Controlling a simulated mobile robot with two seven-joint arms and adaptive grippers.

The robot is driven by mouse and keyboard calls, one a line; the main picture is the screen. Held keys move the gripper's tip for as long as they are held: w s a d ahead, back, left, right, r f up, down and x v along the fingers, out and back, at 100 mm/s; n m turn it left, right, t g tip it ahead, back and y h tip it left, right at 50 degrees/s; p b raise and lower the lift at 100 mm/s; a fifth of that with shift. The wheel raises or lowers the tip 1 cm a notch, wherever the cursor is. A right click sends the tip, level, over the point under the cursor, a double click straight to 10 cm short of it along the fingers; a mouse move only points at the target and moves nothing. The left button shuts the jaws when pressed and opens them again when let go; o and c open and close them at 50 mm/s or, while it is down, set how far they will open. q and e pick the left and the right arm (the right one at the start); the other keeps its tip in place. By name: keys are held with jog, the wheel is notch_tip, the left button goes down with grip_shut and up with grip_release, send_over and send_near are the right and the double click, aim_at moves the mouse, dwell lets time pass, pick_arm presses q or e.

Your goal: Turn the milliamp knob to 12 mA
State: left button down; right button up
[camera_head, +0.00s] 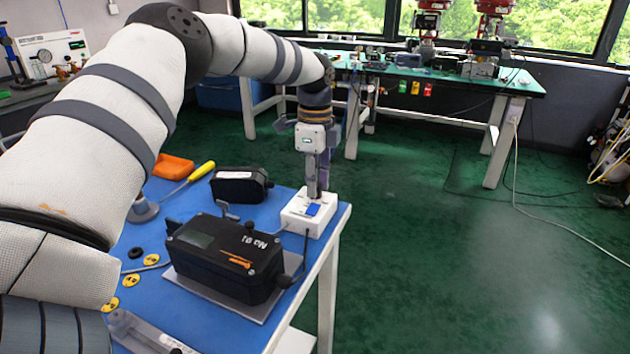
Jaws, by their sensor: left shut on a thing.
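A small white box (293,217) with a blue patch on its top stands at the right edge of the blue table; I take it to be the milliamp source. My left gripper (318,192) points straight down over the top of this box. Its fingers are shut at the top of the box, on what I take to be the milliamp knob. The fingers hide the knob, and its setting cannot be read from here. A black valve positioner (225,262) marked "No 01" sits on a grey plate in front of the box. My right gripper is out of view.
A second black device (240,186) lies behind the positioner, near a yellow-handled screwdriver (200,171) and an orange tray (172,167). Yellow round tags (131,280) lie at left. A cable runs down beside the positioner. Green floor is clear to the right.

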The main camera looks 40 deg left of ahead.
pick_arm(q)
jog(key=shift+m, duration=2)
jog(key=c, duration=1.3)
grip_release()
jog(key=shift+c, duration=0.2)
notch_tip(320, 180, up, 12)
